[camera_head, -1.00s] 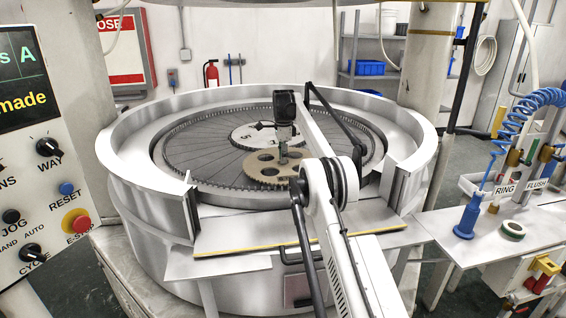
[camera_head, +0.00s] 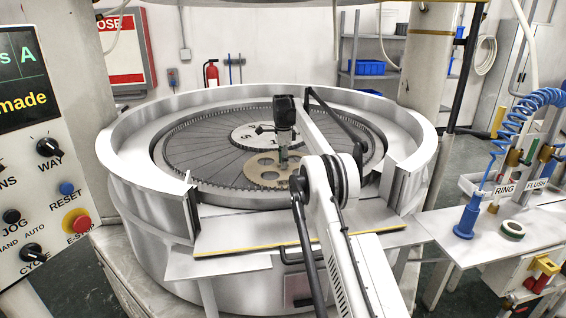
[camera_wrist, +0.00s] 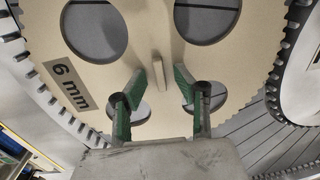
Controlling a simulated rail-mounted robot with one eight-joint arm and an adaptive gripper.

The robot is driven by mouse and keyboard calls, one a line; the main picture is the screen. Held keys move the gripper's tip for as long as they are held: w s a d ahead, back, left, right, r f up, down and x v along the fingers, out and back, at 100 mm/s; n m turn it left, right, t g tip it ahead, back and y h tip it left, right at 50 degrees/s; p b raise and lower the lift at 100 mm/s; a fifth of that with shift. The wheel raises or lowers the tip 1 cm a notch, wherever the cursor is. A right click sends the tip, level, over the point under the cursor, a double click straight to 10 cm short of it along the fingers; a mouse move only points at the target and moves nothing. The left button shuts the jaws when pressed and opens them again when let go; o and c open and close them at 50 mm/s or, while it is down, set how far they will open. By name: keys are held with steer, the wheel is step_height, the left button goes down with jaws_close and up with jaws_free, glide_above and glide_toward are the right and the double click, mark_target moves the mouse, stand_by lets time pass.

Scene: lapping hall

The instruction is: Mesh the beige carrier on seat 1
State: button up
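The beige carrier (camera_head: 262,168) lies at the near side of the round grooved plate, between the toothed outer ring (camera_head: 226,188) and the pale central disc (camera_head: 252,137). In the wrist view the carrier (camera_wrist: 150,35) fills the upper middle, with large round holes and a "6 mm" label. A small upright tab (camera_wrist: 158,73) stands on it. My gripper (camera_wrist: 157,78) is open, its green fingertips spread either side of the tab with gaps to both. It also shows above the carrier in the head view (camera_head: 284,164). Tooth contact is too small to judge; no seat number is readable.
A high metal wall (camera_head: 125,165) surrounds the plate, with a gap at the near side under my arm. A control panel (camera_head: 45,190) stands at left.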

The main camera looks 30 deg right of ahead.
step_height(320, 180, up, 12)
steer(key=p, duration=0.5)
steer(key=shift+s+p, duration=0.35)
steer(key=shift+a+r, duration=0.15)
steer(key=shift+r, duration=0.05)
steer(key=s+a+r+n+t, duration=0.1)
steer(key=s+a+r+n, duration=0.2)
steer(key=a+r, duration=0.3)
steer(key=s+a+r+n+t, duration=0.1)
steer(key=s+a+r+n, duration=0.25)
steer(key=r, duration=0.55)
steer(key=s+a+r+n+t, duration=0.1)
steer(key=s+a+r+n, duration=0.1)
steer(key=s+a, duration=0.35)
steer(key=s+a+r+n, duration=0.2)
steer(key=s+r+n, duration=0.1)
steer(key=s, duration=0.6)
steer(key=s+a+f+n+t, duration=0.1)
steer(key=s+a+f+n, duration=0.15)
steer(key=s, duration=0.75)
steer(key=s+a+f+n+t, duration=0.1)
steer(key=s+a+f+n, duration=0.2)
steer(key=s, duration=0.6)
steer(key=s+a+f+n+t, duration=0.1)
steer(key=s+a+f+n, duration=0.3)
steer(key=s+f, duration=0.8)
steer(key=s, duration=0.4)
steer(key=shift+f+t, duration=0.25)
steer(key=shift+t, duration=0.05)
